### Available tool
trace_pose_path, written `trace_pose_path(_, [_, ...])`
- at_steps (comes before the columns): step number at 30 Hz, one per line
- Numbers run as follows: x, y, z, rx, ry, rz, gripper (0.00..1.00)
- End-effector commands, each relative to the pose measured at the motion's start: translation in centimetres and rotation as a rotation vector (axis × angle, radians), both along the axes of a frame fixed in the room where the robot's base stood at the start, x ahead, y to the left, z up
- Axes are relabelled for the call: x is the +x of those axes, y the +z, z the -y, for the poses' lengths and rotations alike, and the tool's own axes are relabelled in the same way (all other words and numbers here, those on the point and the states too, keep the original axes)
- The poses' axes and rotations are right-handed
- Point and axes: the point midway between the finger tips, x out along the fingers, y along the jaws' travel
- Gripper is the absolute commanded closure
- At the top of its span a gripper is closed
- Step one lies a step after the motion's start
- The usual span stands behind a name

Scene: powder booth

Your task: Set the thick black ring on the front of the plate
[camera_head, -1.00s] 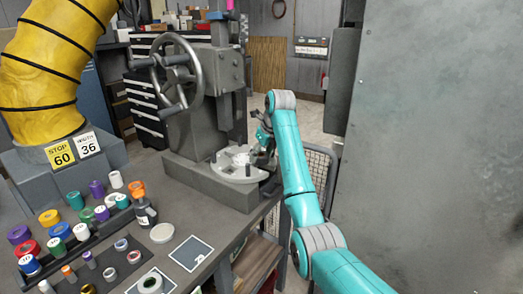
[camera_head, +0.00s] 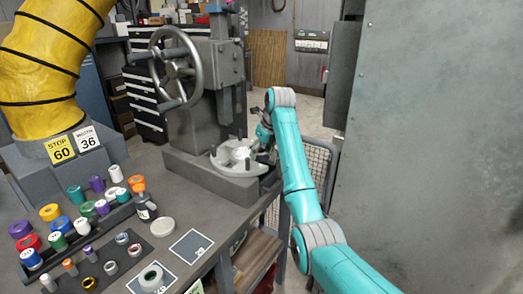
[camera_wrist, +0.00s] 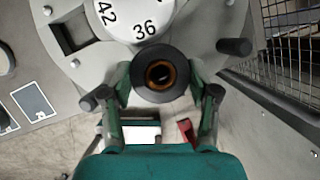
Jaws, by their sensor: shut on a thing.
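In the wrist view my gripper (camera_wrist: 160,82) is shut on a thick black ring (camera_wrist: 141,83), with a finger on each side. An orange-brown inner band and a dark centre show inside the ring. The ring overlaps the near edge of the round grey plate (camera_wrist: 200,52); I cannot tell whether it touches it. The plate carries a white disc (camera_wrist: 125,14) marked 42 and 36. In the head view the plate (camera_head: 222,164) sits on the press base, and my gripper (camera_head: 263,143) is at its right side, partly hidden by my arm.
Dark pegs (camera_wrist: 235,46) stand on the plate, another at its left (camera_wrist: 96,98). The press (camera_head: 200,105) with its handwheel rises behind. A mesh fence (camera_wrist: 285,45) is at the right. Coloured rings and bottles fill the bench's left; a grey cabinet (camera_head: 440,150) stands right.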

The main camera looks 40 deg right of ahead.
Motion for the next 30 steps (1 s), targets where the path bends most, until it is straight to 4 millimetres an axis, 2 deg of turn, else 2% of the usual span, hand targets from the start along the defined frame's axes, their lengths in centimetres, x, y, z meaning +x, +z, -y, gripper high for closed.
trace_pose_path(17, [0.02, -0.79, 0.01, -0.001, 0.0, 0.002, 0.86])
trace_pose_path(18, [0.02, -0.79, 0.01, -0.001, 0.0, 0.002, 0.35])
trace_pose_path(21, [0.02, -0.8, 0.01, -0.001, 0.0, 0.001, 0.11])
trace_pose_path(30, [-0.01, -0.88, 0.0, 0.0, 0.0, 0.0, 0.11])
